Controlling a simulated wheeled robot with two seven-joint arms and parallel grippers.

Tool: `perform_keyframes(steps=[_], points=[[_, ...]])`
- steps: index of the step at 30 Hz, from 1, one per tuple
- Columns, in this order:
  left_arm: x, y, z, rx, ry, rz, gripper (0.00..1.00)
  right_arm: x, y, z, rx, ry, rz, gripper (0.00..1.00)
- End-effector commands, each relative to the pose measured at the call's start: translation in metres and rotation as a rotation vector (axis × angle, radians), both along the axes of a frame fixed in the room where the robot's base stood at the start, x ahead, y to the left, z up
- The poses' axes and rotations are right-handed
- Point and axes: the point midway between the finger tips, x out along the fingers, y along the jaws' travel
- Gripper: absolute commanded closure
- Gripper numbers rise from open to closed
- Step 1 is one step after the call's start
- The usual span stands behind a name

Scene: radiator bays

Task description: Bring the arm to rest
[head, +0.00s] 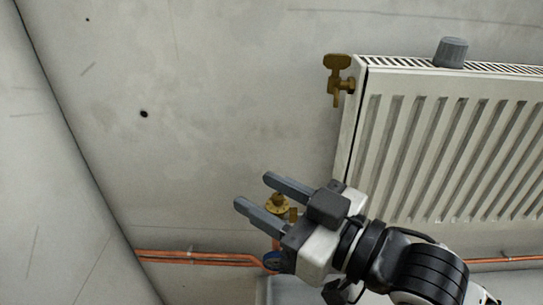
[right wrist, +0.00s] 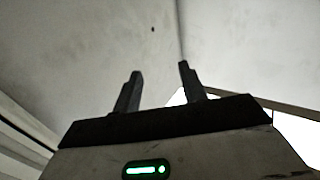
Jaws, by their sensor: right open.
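My right gripper (head: 256,194) is in the lower middle of the head view, its two grey fingers parted and pointing left. Nothing is between the fingers. It is in front of the lower left corner of the white radiator (head: 352,132) in the picture. In the right wrist view the gripper (right wrist: 158,85) also shows parted fingers with only bare wall and ceiling beyond. My left gripper is in neither view.
A brass valve (head: 338,80) sits at the radiator's upper left. A grey knob (head: 451,52) stands on its top. A brass fitting (head: 278,203) shows behind my fingers. Copper pipes (head: 200,257) run low along the wall. The wall at the left is bare.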

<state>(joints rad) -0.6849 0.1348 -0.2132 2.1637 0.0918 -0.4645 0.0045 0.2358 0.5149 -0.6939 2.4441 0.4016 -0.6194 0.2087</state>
Motion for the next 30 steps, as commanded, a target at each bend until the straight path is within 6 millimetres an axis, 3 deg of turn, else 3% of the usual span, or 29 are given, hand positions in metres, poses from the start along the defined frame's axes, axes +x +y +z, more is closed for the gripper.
perform_keyframes(steps=[5,8,11,13,18,21,25,30], points=[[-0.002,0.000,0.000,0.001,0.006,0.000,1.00,0.006,-0.005,-0.011,0.010,0.031,-0.036,0.58],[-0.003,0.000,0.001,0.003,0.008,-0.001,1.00,0.018,-0.017,-0.039,0.023,0.096,-0.124,0.58],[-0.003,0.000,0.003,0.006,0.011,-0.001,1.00,0.026,-0.042,-0.089,0.015,0.198,-0.260,0.58],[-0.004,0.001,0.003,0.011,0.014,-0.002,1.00,0.023,-0.064,-0.133,-0.013,0.280,-0.363,0.58],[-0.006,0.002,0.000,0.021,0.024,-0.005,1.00,-0.012,-0.114,-0.227,-0.125,0.452,-0.553,0.58],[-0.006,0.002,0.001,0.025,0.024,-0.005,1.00,-0.036,-0.133,-0.260,-0.182,0.517,-0.612,0.58],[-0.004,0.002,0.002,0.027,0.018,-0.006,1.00,-0.054,-0.146,-0.281,-0.224,0.560,-0.649,0.58],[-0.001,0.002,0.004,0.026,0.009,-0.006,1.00,-0.058,-0.149,-0.286,-0.236,0.568,-0.657,0.58]])
